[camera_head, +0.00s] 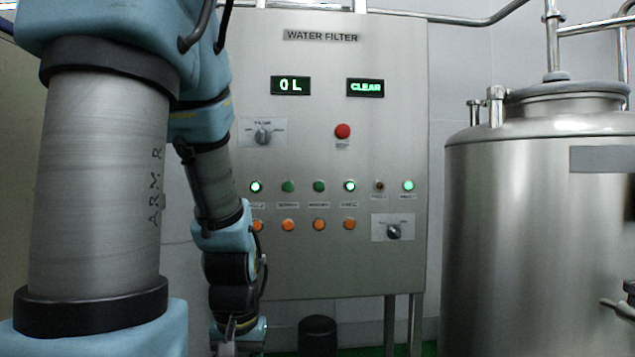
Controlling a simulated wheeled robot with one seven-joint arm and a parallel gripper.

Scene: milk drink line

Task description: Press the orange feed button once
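A row of several orange buttons sits on the front of the steel water filter panel (400,260).
A large steel tank (540,230) stands at right. A dark cylinder (317,333) stands low behind the panel legs.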

